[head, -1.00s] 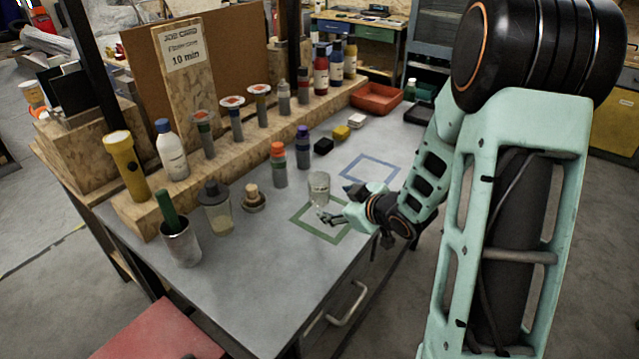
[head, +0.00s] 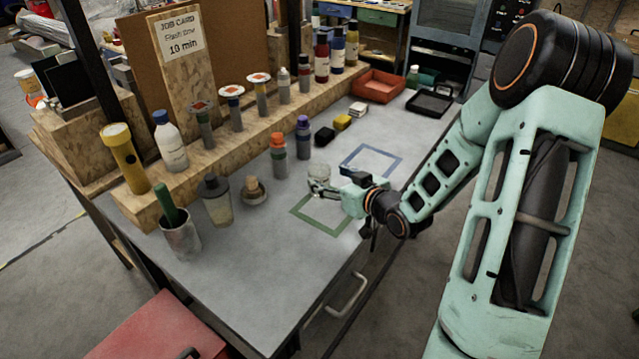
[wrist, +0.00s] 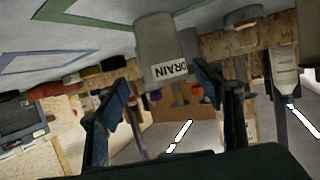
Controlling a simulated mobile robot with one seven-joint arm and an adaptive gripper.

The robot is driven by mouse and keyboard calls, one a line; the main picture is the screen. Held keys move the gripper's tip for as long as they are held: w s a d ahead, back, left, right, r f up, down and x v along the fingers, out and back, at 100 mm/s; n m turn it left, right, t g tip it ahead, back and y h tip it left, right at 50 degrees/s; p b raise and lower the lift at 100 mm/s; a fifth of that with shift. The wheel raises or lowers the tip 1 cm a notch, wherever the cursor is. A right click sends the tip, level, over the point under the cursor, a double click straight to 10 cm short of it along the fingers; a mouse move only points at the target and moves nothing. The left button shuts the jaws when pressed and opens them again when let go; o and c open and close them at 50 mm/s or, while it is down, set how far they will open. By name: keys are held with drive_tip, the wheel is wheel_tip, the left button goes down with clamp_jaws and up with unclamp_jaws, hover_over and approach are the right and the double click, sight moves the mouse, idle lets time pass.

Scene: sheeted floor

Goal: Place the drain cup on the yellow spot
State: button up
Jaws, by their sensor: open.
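The drain cup (head: 320,178) is a small clear-grey cup at the back edge of the green outlined square. In the wrist view, where the scene is upside down, the cup (wrist: 158,42) shows a white label reading DRAIN. My gripper (head: 322,188) is at the cup in the head view and partly covers its lower part. In the wrist view my open gripper (wrist: 163,84) has one finger on each side of the label end; contact cannot be told. No yellow marked spot shows; a green square (head: 306,219) and a blue square (head: 398,165) are marked on the table.
A yellow block (head: 342,122) and a black block (head: 324,136) lie behind. Bottles with orange (head: 278,155) and purple (head: 303,138) caps stand to the left of the cup. A red tray (head: 378,86) is at the back.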

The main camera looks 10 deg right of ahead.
sight(325, 179)
drive_tip(key=x, duration=0.3)
drive_tip(key=shift+w+a+f, duration=0.15)
drive_tip(key=shift+a+f, duration=0.2)
drive_tip(key=shift+a, duration=0.15)
drive_tip(key=shift+w+a+f, duration=0.15)
drive_tip(key=shift+w, duration=0.4)
drive_tip(key=shift+c, duration=0.5)
drive_tip(key=c, duration=1.3)
